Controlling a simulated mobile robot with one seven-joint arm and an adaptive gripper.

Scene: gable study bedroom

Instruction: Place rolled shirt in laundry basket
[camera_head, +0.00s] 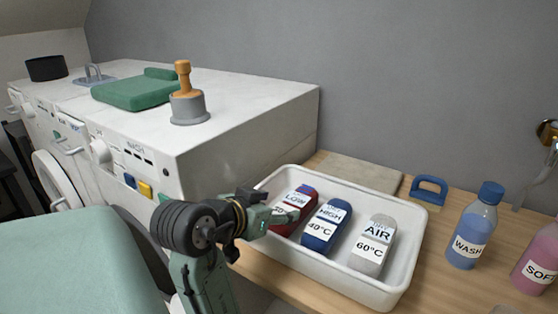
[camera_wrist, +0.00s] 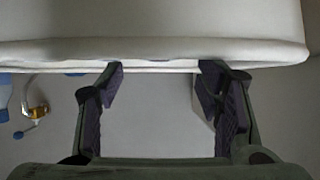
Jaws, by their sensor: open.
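Three rolled, labelled bundles lie side by side in a white tray (camera_head: 405,285): a red and blue one marked LOW (camera_head: 300,197), a blue one marked HIGH 40°C (camera_head: 325,228) and a grey one marked AIR 60°C (camera_head: 375,247). I cannot tell which is the task's shirt. My gripper (camera_head: 282,217) is at the tray's left side, in front of the red bundle and partly hiding it. In the wrist view, my gripper (camera_wrist: 161,78) is open with nothing between its fingers; a white rim (camera_wrist: 160,52) crosses near the fingertips. No separate laundry basket is clearly identifiable.
White washing machines (camera_head: 235,120) stand at left, with a folded green cloth (camera_head: 135,92) and a grey pot with a wooden-handled tool (camera_head: 188,107) on top. A blue handled object (camera_head: 428,188), a WASH bottle (camera_head: 472,228) and a pink bottle (camera_head: 537,262) stand right of the tray.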

